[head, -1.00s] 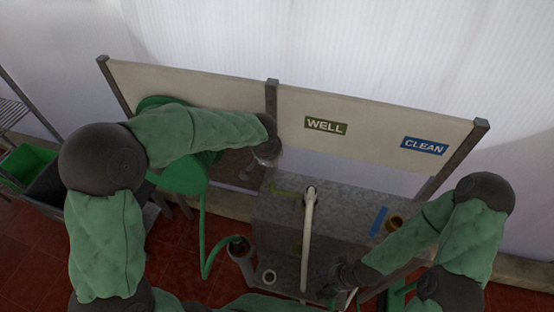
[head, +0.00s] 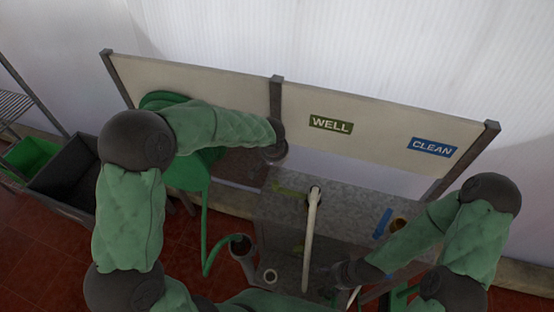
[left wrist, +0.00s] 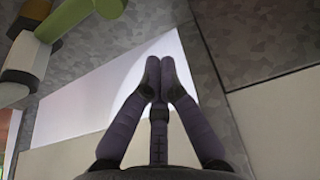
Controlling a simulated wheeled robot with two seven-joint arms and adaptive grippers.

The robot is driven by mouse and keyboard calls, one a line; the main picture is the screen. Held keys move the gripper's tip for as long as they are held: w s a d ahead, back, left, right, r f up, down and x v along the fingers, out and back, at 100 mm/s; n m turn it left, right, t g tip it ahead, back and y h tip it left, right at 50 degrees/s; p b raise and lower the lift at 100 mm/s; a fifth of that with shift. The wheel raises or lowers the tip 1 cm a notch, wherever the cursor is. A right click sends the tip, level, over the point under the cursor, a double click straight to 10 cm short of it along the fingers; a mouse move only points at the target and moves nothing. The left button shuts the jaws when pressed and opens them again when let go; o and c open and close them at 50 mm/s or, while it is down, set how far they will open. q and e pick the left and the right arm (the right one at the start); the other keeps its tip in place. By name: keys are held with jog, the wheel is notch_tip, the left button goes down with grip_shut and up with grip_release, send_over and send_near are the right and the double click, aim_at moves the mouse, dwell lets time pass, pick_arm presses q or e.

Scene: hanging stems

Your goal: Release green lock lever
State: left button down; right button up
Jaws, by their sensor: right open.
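A flat yellow-green strip (head: 288,189) lies on top of the grey metal tank, left of the white pipe. A yellow-green bar (left wrist: 80,16), likely the green lock lever, shows at the upper left of the left wrist view beside a pale pipe (left wrist: 22,62). My left gripper (left wrist: 159,76) is empty, its fingertips together, pointing up the picture and apart from the green bar. In the head view its fingers are mostly hidden by my left wrist. My right gripper (head: 338,277) is open low at the tank's front; its fingers are hard to make out.
The grey tank (head: 270,215) stands before a cream board (head: 400,125) with WELL (head: 331,124) and CLEAN (head: 433,147) signs. A blue strip (head: 382,223) and brass fitting (head: 398,225) are at its right. A green hose (head: 205,235) hangs left. Dark crate (head: 62,176) at far left.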

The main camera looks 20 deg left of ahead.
aim_at(289, 190)
pick_arm(q)
jog(key=shift+s+f+b, duration=0.25)
jog(key=shift+s+f, duration=0.45)
jog(key=shift+f, duration=0.2)
jog(key=shift+s+f+b, duration=0.2)
jog(key=shift+s+f, duration=0.45)
jog(key=shift+f, duration=0.25)
